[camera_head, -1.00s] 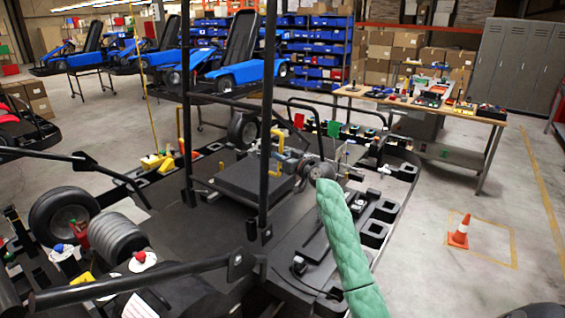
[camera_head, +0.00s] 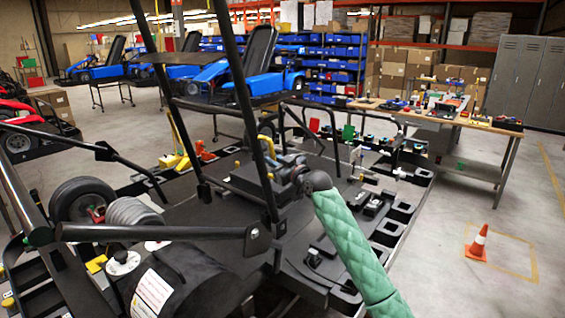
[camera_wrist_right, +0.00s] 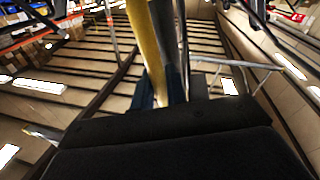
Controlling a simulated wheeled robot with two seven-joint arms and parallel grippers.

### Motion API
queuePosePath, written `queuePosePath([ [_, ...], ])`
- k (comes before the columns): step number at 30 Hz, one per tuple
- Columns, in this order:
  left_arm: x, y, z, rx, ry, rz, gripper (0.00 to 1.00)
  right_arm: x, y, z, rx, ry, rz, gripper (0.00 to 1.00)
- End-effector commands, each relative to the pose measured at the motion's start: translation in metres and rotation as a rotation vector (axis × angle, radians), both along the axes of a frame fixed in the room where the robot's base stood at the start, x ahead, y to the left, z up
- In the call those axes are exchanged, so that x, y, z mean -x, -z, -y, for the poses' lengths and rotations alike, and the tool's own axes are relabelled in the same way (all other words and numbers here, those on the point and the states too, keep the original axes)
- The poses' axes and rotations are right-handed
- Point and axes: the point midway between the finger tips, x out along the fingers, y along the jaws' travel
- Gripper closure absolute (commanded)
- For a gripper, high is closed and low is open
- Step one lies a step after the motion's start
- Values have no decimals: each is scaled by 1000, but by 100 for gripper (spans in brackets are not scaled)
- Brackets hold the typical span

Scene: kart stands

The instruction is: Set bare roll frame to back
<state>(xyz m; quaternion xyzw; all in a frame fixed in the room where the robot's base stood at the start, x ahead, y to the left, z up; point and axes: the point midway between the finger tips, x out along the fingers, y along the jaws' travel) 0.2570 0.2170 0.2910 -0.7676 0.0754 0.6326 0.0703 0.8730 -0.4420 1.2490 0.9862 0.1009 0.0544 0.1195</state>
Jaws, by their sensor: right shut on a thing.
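The roll frame (camera_head: 250,110) is made of black tubes. Its two posts rise from the dark stand (camera_head: 190,215) and lean to the left, with their tops out of the picture. My right gripper (camera_head: 268,162), at the end of the green padded arm, is at the nearer post. In the right wrist view, a yellow strip and a dark tube (camera_wrist_right: 168,40) stand between the fingers (camera_wrist_right: 160,92), which are shut on what seems to be the frame's post. The exact grip is partly hidden. My left gripper is not in view.
Black tubes (camera_head: 150,232) and a wheel (camera_head: 82,200) crowd the near left. A workbench (camera_head: 455,112) with small parts stands at the back right. An orange cone (camera_head: 477,243) stands on open floor at right. Blue karts (camera_head: 240,70) are behind.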

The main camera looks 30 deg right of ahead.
Motion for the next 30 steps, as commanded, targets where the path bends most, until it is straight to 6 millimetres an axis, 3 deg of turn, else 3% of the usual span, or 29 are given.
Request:
queuePosePath([
  [6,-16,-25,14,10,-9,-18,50,15,15,-36,107,-1,47,100],
  [13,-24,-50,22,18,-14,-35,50,27,26,-63,192,1,83,100],
  [21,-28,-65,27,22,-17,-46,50,33,31,-77,242,3,106,100],
  [30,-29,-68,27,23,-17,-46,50,34,35,-81,249,-1,105,100],
])
